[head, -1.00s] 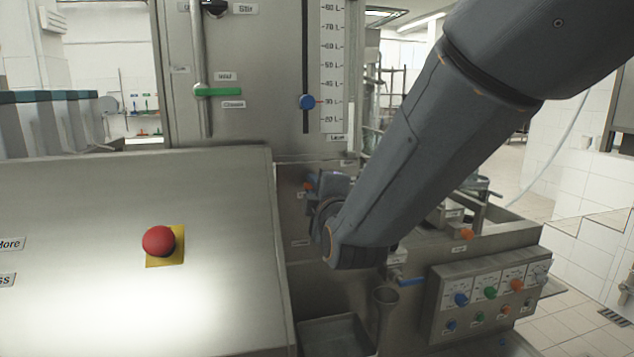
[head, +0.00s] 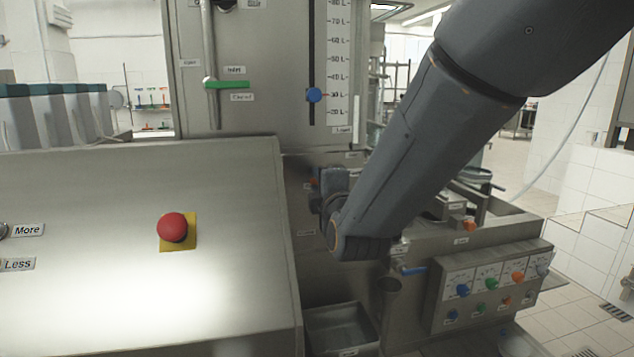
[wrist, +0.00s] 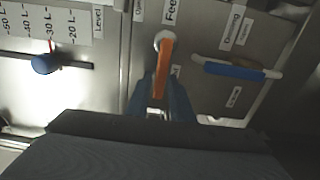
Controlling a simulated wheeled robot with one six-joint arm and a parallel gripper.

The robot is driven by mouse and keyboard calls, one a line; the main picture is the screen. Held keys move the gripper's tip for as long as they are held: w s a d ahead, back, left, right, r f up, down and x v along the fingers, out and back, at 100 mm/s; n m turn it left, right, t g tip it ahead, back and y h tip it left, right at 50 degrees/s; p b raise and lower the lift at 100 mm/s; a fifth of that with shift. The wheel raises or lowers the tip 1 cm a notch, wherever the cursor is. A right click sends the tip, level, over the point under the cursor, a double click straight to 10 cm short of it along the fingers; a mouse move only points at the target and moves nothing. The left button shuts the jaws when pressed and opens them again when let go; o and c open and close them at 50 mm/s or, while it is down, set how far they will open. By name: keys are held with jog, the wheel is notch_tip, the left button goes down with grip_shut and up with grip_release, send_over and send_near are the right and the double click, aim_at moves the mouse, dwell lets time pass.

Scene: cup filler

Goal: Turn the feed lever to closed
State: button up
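The feed lever (wrist: 163,68) has an orange handle on a round pale pivot, beside a label reading "Feed" in the wrist view. Its handle runs from the pivot toward the bottom of that view. My gripper (wrist: 163,92) has a blue-grey finger close on each side of the handle's free end; whether they press on it I cannot tell. A small label, partly covered, lies just right of the handle. In the head view only a bit of the orange lever (head: 313,183) shows left of my gripper (head: 322,192); my wrist hides the rest.
A blue lever (wrist: 238,71) sits to the right in the wrist view, and the blue level slider (wrist: 46,63) to the left. In the head view a sloped console with a red button (head: 172,227) stands at left, and a knob box (head: 490,285) at lower right.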

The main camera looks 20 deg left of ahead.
jog(key=shift+o, duration=0.6)
jog(key=b+v, duration=0.1)
jog(key=v, duration=0.7)
jog(key=shift+b, duration=0.3)
jog(key=shift+w, duration=0.1)
jog(key=w+d+f+m+g+h, duration=0.1)
jog(key=d+f+m+g+h, duration=0.25)
jog(key=d+f+m, duration=0.7)
jog(key=d+f+m+g+h, duration=0.35)
jog(key=d+f, duration=0.35)
jog(key=d, duration=0.8)
jog(key=s+d+f+m+g+h, duration=0.2)
jog(key=s+d+m, duration=0.3)
jog(key=s+d, duration=0.3)
jog(key=s+d+f+m+g+h, duration=0.1)
jog(key=s+d+f+m+g, duration=0.4)
jog(key=s+d, duration=0.4)
jog(key=shift+d+f+m+h, duration=0.2)
jog(key=shift+d+m+h, duration=0.25)
jog(key=shift+m, duration=0.35)
